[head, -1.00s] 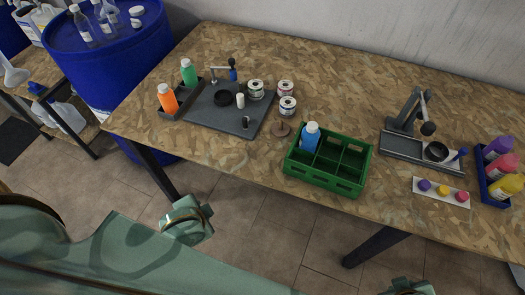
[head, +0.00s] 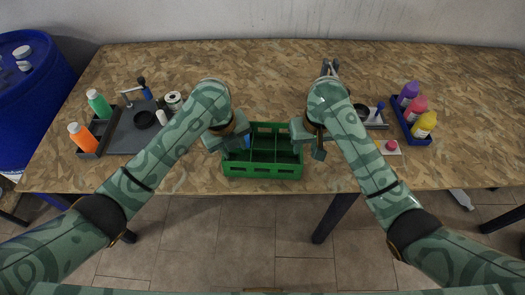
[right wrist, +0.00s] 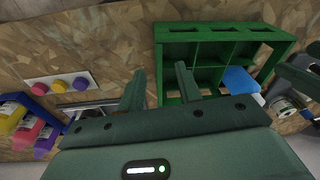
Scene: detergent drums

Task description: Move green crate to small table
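The green crate (head: 262,171) stands upright on the long table near its front edge, with several compartments. A blue bottle (right wrist: 241,83) is in it, mostly hidden behind my left gripper in the head view. My left gripper (head: 230,142) is at the crate's left end; its fingers are not clear enough to tell their opening. My right gripper (head: 314,142) is at the right end. In the right wrist view my right gripper (right wrist: 160,68) is open, one finger outside the crate's end wall and one over its inside. No small table is clearly visible now.
The wooden table (head: 270,75) is clear behind the crate. On the left are a dark tray (head: 130,132), an orange bottle (head: 83,137) and a green bottle (head: 99,103). On the right a blue tray (head: 411,125) holds paint bottles. A blue drum (head: 30,100) stands far left.

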